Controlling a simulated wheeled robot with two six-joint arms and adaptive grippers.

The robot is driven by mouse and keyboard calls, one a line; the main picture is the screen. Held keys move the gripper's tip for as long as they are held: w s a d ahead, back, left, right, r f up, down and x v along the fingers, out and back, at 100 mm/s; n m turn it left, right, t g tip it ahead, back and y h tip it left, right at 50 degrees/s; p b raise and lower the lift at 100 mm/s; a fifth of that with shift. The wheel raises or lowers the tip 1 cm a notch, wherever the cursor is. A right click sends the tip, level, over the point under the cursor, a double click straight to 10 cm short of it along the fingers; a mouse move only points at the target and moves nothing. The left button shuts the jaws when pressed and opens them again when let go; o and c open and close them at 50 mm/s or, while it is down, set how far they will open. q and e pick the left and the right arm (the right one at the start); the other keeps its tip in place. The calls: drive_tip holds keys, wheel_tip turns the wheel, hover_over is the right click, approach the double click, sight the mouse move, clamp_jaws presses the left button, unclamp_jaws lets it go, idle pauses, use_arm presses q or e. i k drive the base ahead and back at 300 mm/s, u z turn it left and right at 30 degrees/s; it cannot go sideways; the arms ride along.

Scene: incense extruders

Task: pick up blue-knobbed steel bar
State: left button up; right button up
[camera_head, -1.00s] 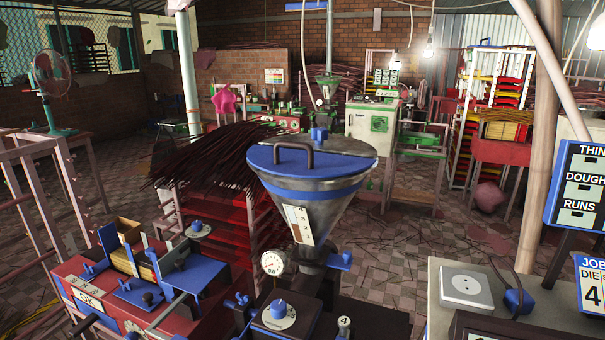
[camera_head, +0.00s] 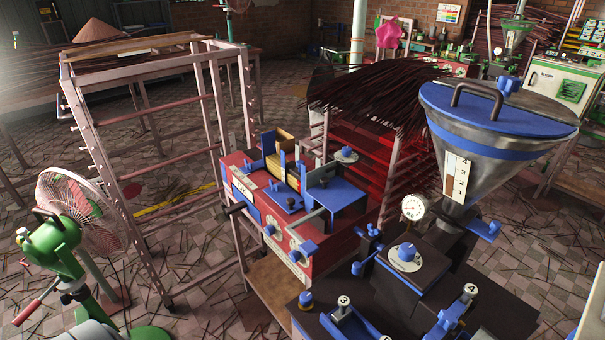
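Neither of my grippers is in view. I cannot single out the blue-knobbed steel bar for certain. Several blue-knobbed parts stand on the dark bench (camera_head: 285,318) at the bottom: a blue knob (camera_head: 306,299), a blue-and-steel piece marked 3 (camera_head: 344,308) and another marked 4 (camera_head: 468,294). Behind them a steel hopper (camera_head: 466,165) with a blue lid stands upright, with a round gauge (camera_head: 414,207) at its lower left. A red machine (camera_head: 240,181) with blue knobs and a thin grey bar on its front stands left of the bench.
A tall pinkish rack frame (camera_head: 94,140) stands at left. A green fan (camera_head: 78,215) is at the lower left. A red rack (camera_head: 400,175) topped with dark incense sticks is behind the machine. Tiled floor (camera_head: 205,255) littered with sticks lies between the frame and machine.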

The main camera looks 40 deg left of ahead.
sight(294, 168)
drive_tip(key=u, duration=0.05)
drive_tip(key=k, duration=0.5)
drive_tip(key=u, duration=2.3)
drive_tip(key=i, duration=1.55)
drive_tip(key=z, duration=0.75)
